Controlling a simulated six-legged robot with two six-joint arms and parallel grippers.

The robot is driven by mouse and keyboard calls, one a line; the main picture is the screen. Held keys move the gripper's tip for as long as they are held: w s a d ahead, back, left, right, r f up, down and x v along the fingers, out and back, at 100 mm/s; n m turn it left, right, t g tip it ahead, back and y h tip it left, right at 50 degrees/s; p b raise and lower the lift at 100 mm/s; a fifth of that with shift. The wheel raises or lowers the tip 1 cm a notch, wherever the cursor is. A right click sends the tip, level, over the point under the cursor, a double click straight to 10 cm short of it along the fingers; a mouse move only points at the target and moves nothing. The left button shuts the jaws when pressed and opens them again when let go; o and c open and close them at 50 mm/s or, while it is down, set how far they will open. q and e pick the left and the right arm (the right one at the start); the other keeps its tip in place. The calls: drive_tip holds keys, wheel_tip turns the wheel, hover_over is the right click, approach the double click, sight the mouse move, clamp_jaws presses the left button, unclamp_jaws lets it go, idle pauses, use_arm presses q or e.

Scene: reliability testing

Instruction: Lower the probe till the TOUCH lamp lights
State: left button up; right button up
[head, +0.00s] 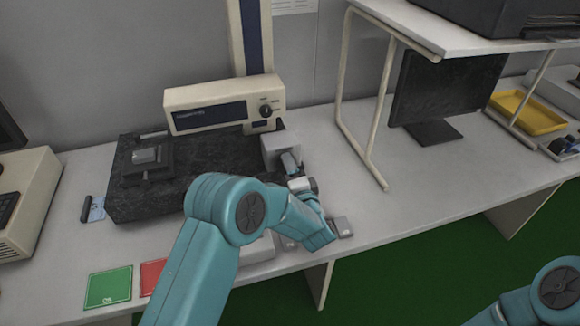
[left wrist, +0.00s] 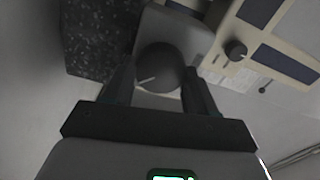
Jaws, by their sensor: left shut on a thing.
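A cream measuring head (head: 225,103) with a dark panel and a small black dial (head: 266,111) stands on a column behind a black granite block (head: 185,175). I cannot make out the probe tip or a lit TOUCH lamp. A light grey housing (head: 281,148) sits at the block's right end. My left gripper (head: 291,163) is at this housing. In the left wrist view its fingers are shut on a dark round knob (left wrist: 160,68) with a pale line. The granite (left wrist: 100,38) and a black dial (left wrist: 236,50) also show there. My right gripper is out of view.
A small metal piece (head: 146,156) lies on a dark stand on the granite. A green OK pad (head: 110,287) and a red pad (head: 152,276) lie at the front. A shelf frame (head: 362,100), monitor (head: 445,88) and yellow tray (head: 527,112) stand right.

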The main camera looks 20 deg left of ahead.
use_arm(q)
drive_tip(key=shift+m, duration=0.3)
drive_tip(key=o, duration=1.1)
drive_tip(key=shift+c, duration=0.2)
drive_tip(key=b+v, duration=0.1)
drive_tip(key=v, duration=1.5)
drive_tip(key=shift+s+d, duration=0.1)
